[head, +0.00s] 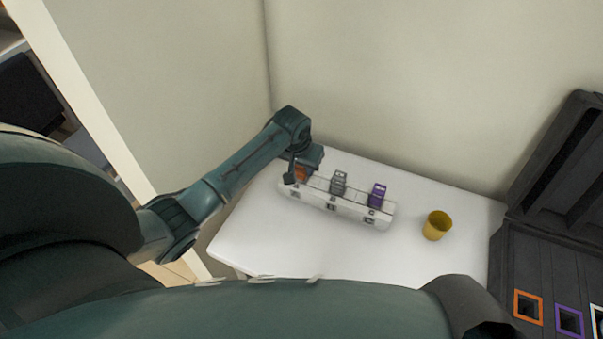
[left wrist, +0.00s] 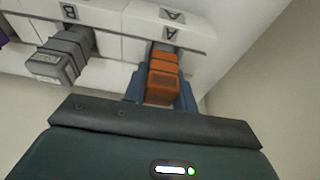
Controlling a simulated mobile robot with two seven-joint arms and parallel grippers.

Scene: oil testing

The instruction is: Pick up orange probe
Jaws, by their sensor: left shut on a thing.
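The orange probe (head: 301,173) stands in the left end slot of a white holder (head: 352,216) on the table. In the left wrist view the orange probe (left wrist: 163,82) sits at the slot marked A. My left gripper (head: 296,174) is at that end of the holder. In the wrist view its blue fingers (left wrist: 161,92) are on both sides of the orange probe, shut on it. The probe's far end still meets the holder. My right gripper is not in view.
A grey probe (head: 338,183) and a purple probe (head: 377,195) stand beside it in the holder. A yellow cup (head: 436,226) is on the white table (head: 290,247) to the right. A dark open case (head: 540,262) with coloured square frames lies far right. Walls close off the back.

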